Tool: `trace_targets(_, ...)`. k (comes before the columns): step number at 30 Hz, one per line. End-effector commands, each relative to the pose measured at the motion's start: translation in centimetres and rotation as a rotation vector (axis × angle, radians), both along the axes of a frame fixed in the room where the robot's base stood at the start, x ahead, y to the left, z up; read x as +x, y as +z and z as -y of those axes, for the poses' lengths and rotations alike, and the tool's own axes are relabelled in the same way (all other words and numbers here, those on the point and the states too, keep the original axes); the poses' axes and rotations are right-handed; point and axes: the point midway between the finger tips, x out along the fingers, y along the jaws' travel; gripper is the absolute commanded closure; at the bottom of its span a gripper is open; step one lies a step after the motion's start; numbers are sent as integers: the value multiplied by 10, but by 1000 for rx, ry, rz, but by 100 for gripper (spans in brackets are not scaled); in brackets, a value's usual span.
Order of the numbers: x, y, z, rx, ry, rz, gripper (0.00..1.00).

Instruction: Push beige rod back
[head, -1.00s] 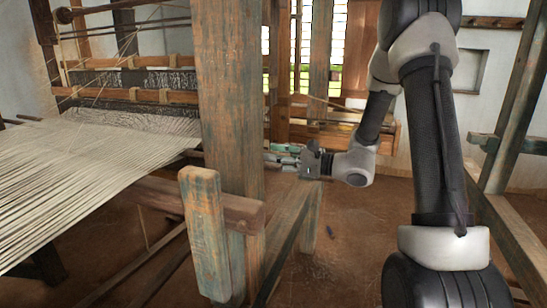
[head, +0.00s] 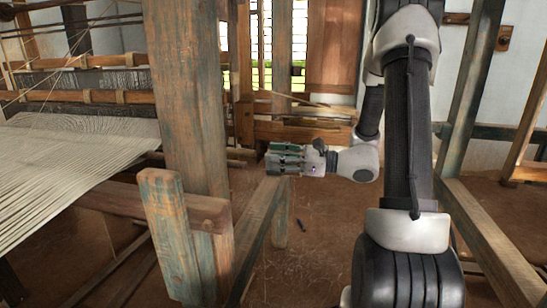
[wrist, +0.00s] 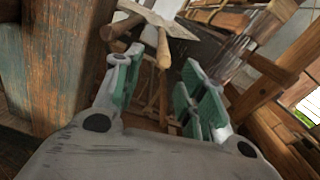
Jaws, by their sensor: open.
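My gripper (head: 270,160) is open and empty, to the right of the thick worn post (head: 188,130) in the head view, pointing left. In the wrist view its green-padded fingers (wrist: 160,78) are spread apart. Beyond them are two tan wooden rod ends, one at upper left (wrist: 119,27) and one upright in the middle (wrist: 163,48), by a pale flat piece (wrist: 160,14). A thin pale rod (head: 303,100) lies slanted at the back bench in the head view. I cannot tell which is the beige rod. No contact with the fingers is clear.
The pale warp sheet (head: 75,165) and loom bars fill the left. A short upright board (head: 170,225) and a low slanting beam (head: 262,215) stand in front. A timber frame (head: 480,235) is at right. Brown floor (head: 310,250) is open between, with a small dark object (head: 301,225).

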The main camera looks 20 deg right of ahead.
Motion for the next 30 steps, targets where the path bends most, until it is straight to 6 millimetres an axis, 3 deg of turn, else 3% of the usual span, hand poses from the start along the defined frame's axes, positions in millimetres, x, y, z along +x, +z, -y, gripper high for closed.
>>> trace_targets(3,17,0,-15,-1,5,1,59)
trace_targets(8,25,0,-24,0,3,1,59)
trace_targets(18,56,1,-68,0,3,1,59)
trace_targets(30,63,1,-77,0,0,0,59)
